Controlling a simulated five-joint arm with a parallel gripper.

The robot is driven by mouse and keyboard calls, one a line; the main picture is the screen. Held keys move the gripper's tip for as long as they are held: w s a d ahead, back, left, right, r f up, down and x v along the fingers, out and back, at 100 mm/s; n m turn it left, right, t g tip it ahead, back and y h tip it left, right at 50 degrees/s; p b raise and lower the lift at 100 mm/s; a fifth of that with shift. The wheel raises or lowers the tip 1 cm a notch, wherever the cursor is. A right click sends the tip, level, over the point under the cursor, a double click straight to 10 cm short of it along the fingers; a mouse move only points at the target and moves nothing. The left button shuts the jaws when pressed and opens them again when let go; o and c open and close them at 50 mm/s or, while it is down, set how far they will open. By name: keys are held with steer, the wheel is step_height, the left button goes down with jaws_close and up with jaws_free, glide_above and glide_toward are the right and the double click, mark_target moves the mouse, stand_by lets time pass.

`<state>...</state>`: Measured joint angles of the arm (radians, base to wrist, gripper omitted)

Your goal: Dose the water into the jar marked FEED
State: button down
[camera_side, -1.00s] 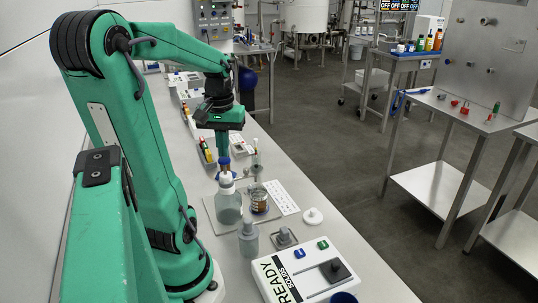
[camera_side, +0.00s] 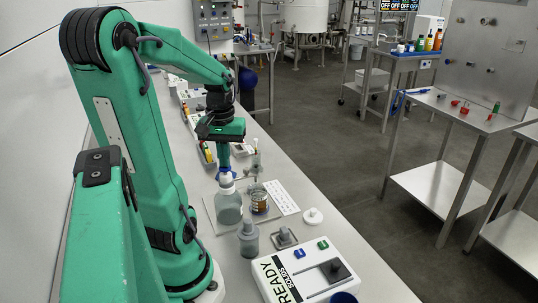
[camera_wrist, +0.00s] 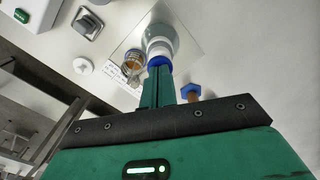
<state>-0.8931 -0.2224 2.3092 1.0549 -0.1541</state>
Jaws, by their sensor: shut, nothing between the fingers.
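A clear bottle (camera_side: 229,211) with a white collar and blue pump top (camera_side: 226,173) stands on a flat plate (camera_side: 211,208); it also shows in the wrist view (camera_wrist: 167,30). My gripper (camera_side: 223,164) is shut and empty, pointing down with its fingertips at the blue top, apparently touching it. In the wrist view the closed fingers (camera_wrist: 157,72) reach to the blue top and partly cover it. A small jar (camera_side: 259,201) with an amber band stands right beside the bottle; it also shows in the wrist view (camera_wrist: 132,65). No FEED mark is readable.
A white READY/SOLIDS board (camera_side: 305,268) is in front. A white card (camera_side: 283,197) lies beside the jar. A slim upright item (camera_side: 257,163) stands behind.

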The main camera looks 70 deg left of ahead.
steer(key=shift+f, duration=0.35)
steer(key=shift+r, duration=2.3)
steer(key=shift+f, duration=0.2)
steer(key=shift+f, duration=2.1)
steer(key=shift+r, duration=2.3)
steer(key=shift+f, duration=0.2)
